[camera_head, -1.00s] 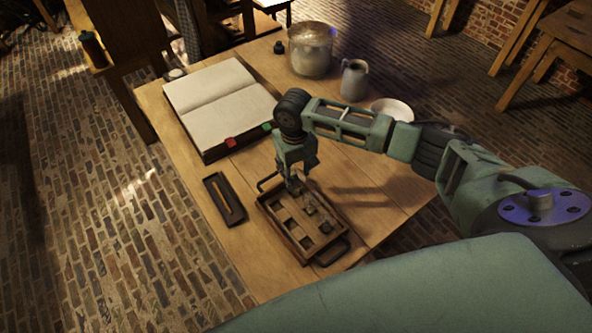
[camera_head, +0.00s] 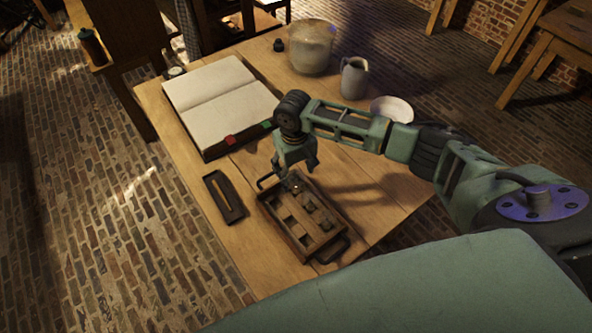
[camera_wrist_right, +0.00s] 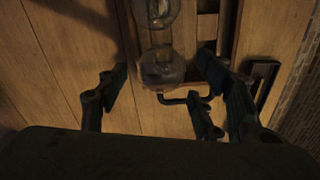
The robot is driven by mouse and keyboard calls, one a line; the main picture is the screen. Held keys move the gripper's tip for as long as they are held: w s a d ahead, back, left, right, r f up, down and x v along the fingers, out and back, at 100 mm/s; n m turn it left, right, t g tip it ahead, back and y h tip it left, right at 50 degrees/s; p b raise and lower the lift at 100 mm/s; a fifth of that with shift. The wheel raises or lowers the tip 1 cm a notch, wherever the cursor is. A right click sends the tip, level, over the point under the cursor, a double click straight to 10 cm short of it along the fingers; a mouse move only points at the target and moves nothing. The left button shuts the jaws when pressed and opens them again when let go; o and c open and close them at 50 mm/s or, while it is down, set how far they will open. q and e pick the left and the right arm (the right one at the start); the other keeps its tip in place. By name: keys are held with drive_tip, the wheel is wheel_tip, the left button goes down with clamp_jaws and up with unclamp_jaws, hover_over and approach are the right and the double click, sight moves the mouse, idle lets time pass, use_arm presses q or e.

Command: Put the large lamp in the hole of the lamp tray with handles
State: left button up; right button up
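The wooden lamp tray with handles (camera_head: 326,248) lies near the table's front edge in the head view. Glass lamps stand in its right-hand row, and its left-hand row shows open square holes. A glass lamp (camera_head: 295,187) is at the tray's far end, below my right gripper (camera_head: 297,168). In the right wrist view this lamp (camera_wrist_right: 161,70) lies between the spread fingers of the right gripper (camera_wrist_right: 163,88), with another lamp (camera_wrist_right: 162,12) beyond it. The right gripper is open and appears apart from the lamp. How deep the lamp sits is unclear. My left gripper is out of view.
A small dark slotted tray (camera_head: 216,190) lies left of the lamp tray. An open book (camera_head: 220,95) lies farther back. A large jar (camera_head: 312,48), a jug (camera_head: 354,78) and a white bowl (camera_head: 392,108) stand at the back right. Table space right of the tray is clear.

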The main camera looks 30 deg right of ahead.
wheel_tip(320, 180, up, 12)
drive_tip(key=shift+a, duration=0.15)
idle(0.6)
